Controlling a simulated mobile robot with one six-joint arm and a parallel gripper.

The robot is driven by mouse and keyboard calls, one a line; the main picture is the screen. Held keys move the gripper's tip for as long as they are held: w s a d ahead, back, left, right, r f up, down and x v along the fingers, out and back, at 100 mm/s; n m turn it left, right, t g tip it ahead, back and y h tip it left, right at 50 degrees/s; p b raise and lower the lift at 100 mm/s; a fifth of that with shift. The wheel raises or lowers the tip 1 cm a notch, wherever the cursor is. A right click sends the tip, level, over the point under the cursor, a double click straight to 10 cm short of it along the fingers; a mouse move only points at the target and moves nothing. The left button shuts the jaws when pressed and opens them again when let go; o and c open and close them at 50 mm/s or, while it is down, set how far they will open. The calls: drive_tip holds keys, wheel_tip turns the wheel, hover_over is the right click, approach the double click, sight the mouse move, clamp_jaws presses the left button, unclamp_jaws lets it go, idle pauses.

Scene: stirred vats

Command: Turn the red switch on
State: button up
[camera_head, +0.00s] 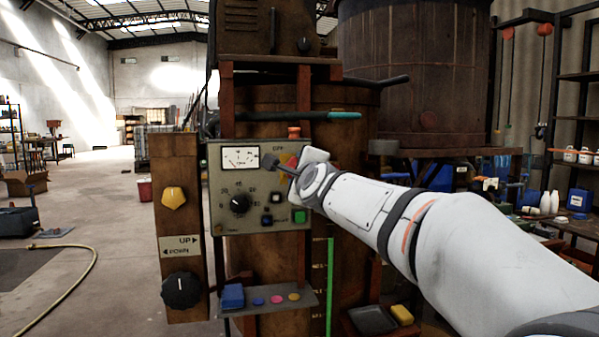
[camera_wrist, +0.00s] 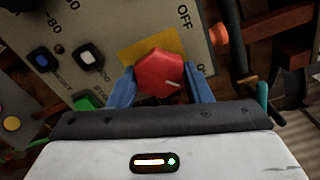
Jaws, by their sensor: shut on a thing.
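The red switch (camera_wrist: 160,76) is a faceted red knob with a small pale mark, on a yellow plate (camera_wrist: 143,45) in the wrist view. The word OFF shows beside the plate. My gripper (camera_wrist: 160,86) has its two blue fingers on either side of the knob, shut on it. In the head view my gripper (camera_head: 292,170) reaches the upper right of the grey control panel (camera_head: 230,218) and mostly hides the red switch.
The panel also bears a meter (camera_head: 240,158), a black dial (camera_head: 239,203), a green button (camera_head: 299,216) and a red-orange button (camera_head: 294,132) on top. A wooden post with a yellow knob (camera_head: 173,197) stands left. A teal-tipped lever (camera_head: 344,115) juts out above.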

drive_tip(key=o, duration=1)
drive_tip(key=v, duration=0.7)
drive_tip(key=shift+s, duration=0.4)
drive_tip(key=shift+d, duration=0.15)
